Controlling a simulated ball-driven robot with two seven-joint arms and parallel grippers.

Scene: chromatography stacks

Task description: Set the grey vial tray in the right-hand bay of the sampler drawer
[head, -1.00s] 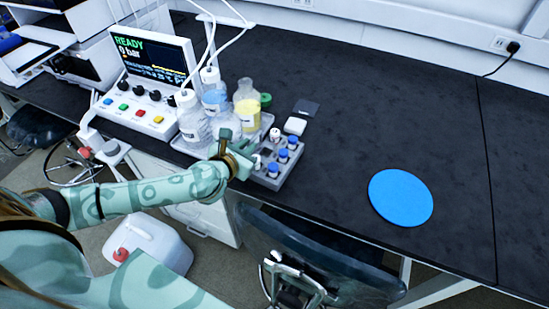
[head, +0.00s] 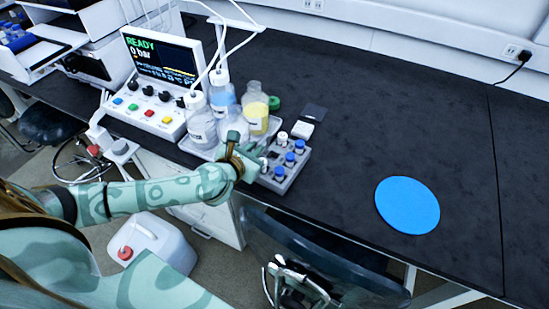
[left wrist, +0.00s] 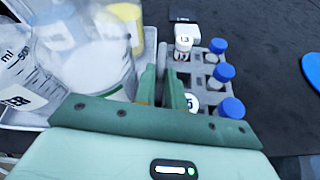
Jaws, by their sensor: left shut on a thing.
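The grey vial tray (head: 285,183) lies on the black bench, right of the bottles. It holds three blue-capped vials and some white-capped ones; a few slots look empty. In the left wrist view the tray (left wrist: 215,97) stretches away to the right of my fingers. My left gripper (head: 257,162) is shut on the tray's left side, and its green fingers (left wrist: 163,90) hide part of that edge. I cannot tell whether the tray is lifted off the bench.
Bottles, one with yellow liquid (head: 256,112), stand in a pale tray close on the left. A control box with a screen (head: 160,58) is behind them. A small white block (head: 302,130) lies behind the vial tray. A blue disc (head: 407,205) lies right; bench between is clear.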

